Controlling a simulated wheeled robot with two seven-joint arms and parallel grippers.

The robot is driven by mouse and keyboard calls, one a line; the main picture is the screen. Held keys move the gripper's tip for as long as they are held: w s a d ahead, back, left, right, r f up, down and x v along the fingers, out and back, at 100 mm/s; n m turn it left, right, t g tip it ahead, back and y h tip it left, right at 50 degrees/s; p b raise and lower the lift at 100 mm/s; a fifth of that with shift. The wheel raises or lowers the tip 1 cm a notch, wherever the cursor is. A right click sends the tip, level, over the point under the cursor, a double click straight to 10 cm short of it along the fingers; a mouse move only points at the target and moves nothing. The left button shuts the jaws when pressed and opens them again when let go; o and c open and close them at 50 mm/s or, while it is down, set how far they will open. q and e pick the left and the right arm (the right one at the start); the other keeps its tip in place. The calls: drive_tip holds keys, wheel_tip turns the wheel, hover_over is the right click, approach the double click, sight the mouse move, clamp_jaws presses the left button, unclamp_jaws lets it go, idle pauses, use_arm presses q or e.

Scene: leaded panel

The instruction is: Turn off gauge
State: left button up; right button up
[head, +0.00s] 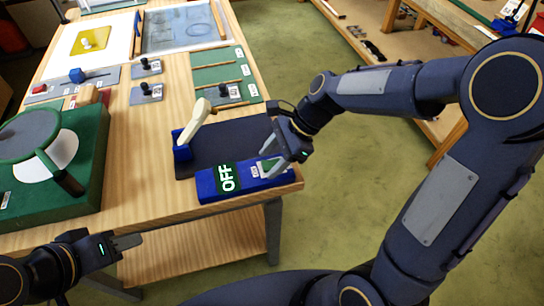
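The gauge unit stands at the table's front right corner: a dark plate (228,141), a cream lever-like piece (195,121) tilted up in a blue bracket (182,150), and a blue box (212,190) along the front. The box's green display (228,178) reads OFF in white. A small white label (256,171) sits to its right. My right gripper (268,156) is at the right end of the blue box, its fingers pointing left and apart. Whether they touch the box I cannot tell. My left gripper (130,242) is off the table's front edge at lower left, apart from everything; its finger gap is unclear.
A green case (85,185) with a round, handled piece (30,135) fills the table's left. Small black-knobbed blocks (147,92), a green rack (222,70) and a glass panel (180,28) lie farther back. Open floor (335,110) lies right of the table.

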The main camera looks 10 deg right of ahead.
drive_tip(key=v, duration=0.7)
drive_tip(key=shift+d+r, duration=0.15)
drive_tip(key=shift+r, duration=0.05)
drive_tip(key=shift+d+r, duration=0.1)
drive_tip(key=shift+r, duration=0.05)
drive_tip(key=s+d+n+t+h, duration=0.1)
drive_tip(key=s+d+n+t, duration=0.1)
drive_tip(key=s+n, duration=0.6)
drive_tip(key=s+d+n+t+h, duration=0.2)
drive_tip(key=s+d+n+t, duration=0.1)
drive_tip(key=s+n, duration=0.4)
drive_tip(key=shift+s+d+n+t, duration=0.2)
drive_tip(key=shift+s+n+t, duration=0.2)
drive_tip(key=shift+s, duration=0.2)
